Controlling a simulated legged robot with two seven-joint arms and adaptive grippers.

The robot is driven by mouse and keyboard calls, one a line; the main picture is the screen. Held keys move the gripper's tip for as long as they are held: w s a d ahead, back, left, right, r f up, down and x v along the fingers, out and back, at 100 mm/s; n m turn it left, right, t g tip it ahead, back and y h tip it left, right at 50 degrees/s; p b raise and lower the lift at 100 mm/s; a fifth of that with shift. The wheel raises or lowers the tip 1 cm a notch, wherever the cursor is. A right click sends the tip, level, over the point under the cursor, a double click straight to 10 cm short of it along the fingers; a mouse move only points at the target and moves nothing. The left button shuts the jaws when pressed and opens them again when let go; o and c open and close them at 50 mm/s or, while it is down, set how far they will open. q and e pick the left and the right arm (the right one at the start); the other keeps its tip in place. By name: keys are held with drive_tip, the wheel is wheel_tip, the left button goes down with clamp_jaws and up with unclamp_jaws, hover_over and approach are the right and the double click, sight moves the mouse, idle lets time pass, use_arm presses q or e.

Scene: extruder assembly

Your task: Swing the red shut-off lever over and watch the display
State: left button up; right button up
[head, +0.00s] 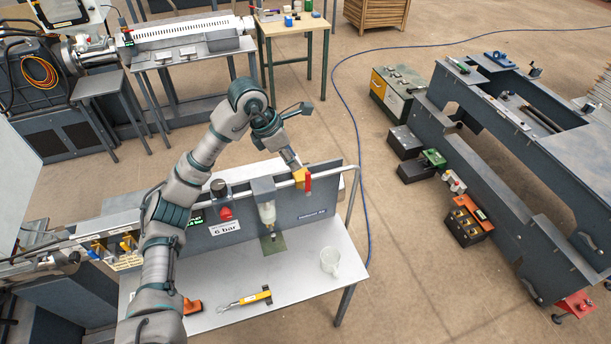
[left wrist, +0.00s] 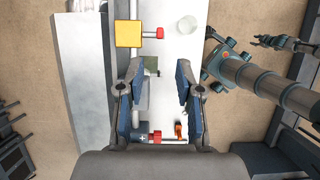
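The red shut-off lever (head: 308,182) sits at the front of a yellow valve block (head: 299,180) on the pipe above the grey panel. In the left wrist view the red lever (left wrist: 154,33) sticks out to the right of the yellow block (left wrist: 129,33). My left gripper (head: 291,160) shows just above the yellow block; contact cannot be told. In the left wrist view its two fingers (left wrist: 159,75) are apart with nothing between them. A small green display (head: 197,220) is partly beside my arm; its reading is too small. My right gripper (left wrist: 290,43) shows small in the left wrist view.
A red knob (head: 225,213), a "6 bar" sign (head: 225,228) and a filter bowl (head: 267,212) are on the panel. A beaker (head: 330,261) and a yellow-handled tool (head: 250,299) are on the table. A blue hose (head: 362,200) crosses the floor.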

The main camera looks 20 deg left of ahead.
sight(306, 178)
use_arm(q)
drive_tip(key=x, duration=0.3)
drive_tip(key=p+x, duration=0.1)
drive_tip(key=x, duration=0.6)
drive_tip(key=shift+w+d, duration=0.2)
drive_tip(key=shift+d, duration=0.2)
drive_tip(key=shift+w+a+f, duration=0.2)
drive_tip(key=shift+a+f, duration=0.1)
drive_tip(key=shift+f, duration=0.2)
drive_tip(key=shift+s+d+r, duration=0.1)
drive_tip(key=shift+d+r, duration=0.05)
drive_tip(key=shift+d, duration=0.15)
clamp_jaws()
